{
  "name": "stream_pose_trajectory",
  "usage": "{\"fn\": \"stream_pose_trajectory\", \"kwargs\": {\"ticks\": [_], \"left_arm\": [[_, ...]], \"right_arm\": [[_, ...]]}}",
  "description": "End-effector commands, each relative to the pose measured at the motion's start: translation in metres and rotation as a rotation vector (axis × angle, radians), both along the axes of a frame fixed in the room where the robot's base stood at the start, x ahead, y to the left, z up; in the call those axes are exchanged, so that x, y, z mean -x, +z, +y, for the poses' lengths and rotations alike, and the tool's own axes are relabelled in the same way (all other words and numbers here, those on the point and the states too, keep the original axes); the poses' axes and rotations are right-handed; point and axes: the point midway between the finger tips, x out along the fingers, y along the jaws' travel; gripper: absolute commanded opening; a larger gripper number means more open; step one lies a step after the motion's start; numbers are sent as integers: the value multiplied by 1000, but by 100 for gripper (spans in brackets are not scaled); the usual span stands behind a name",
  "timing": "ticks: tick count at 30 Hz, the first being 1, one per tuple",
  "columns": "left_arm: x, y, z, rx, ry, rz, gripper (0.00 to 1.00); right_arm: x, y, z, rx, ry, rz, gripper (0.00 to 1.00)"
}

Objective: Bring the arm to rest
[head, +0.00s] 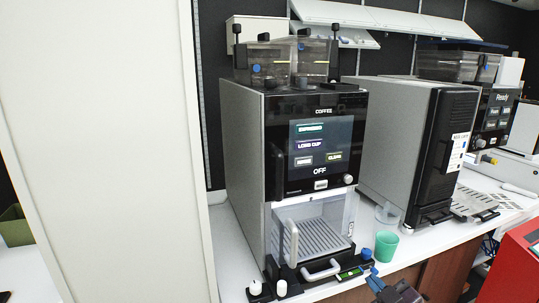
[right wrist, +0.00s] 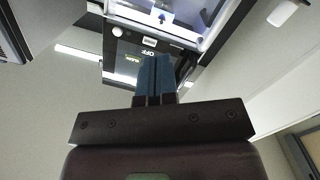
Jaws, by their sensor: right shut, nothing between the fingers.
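My right gripper (head: 375,279) shows at the bottom of the head view, right of centre, in front of the counter's front edge. Its blue fingers are shut and hold nothing. In the right wrist view the closed fingers (right wrist: 154,70) point at the coffee machine, whose lit "OFF" panel (right wrist: 140,55) appears upside down behind them. In the head view the coffee machine (head: 245,160) stands left of and behind the gripper, with its screen lit. I cannot tell whether the gripper touches the machine's front. My left gripper is not in view.
A green cup (head: 386,246) stands on the white counter (head: 428,243) just behind the right gripper. A second grey-black machine (head: 400,150) stands to the right. A red box (head: 515,265) is at the lower right. A pale panel (head: 105,150) fills the left.

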Motion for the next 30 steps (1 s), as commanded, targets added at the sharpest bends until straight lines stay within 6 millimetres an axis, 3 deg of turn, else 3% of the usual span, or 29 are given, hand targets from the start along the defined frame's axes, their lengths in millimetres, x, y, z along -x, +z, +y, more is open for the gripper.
{"fn": "stream_pose_trajectory", "kwargs": {"ticks": [1, 6, 12, 15, 21, 30], "left_arm": [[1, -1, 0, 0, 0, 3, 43], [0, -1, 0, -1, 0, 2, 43], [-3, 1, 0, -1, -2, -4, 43], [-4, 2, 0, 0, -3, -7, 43], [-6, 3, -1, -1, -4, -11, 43], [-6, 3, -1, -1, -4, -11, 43]], "right_arm": [[13, -27, -6, -49, -31, 56, 0], [61, -99, -25, -174, -137, 210, 0], [134, -175, -42, -278, -279, 388, 0], [171, -202, -48, -309, -340, 459, 0], [219, -229, -49, -335, -401, 546, 0], [229, -234, -51, -330, -410, 564, 0]]}}
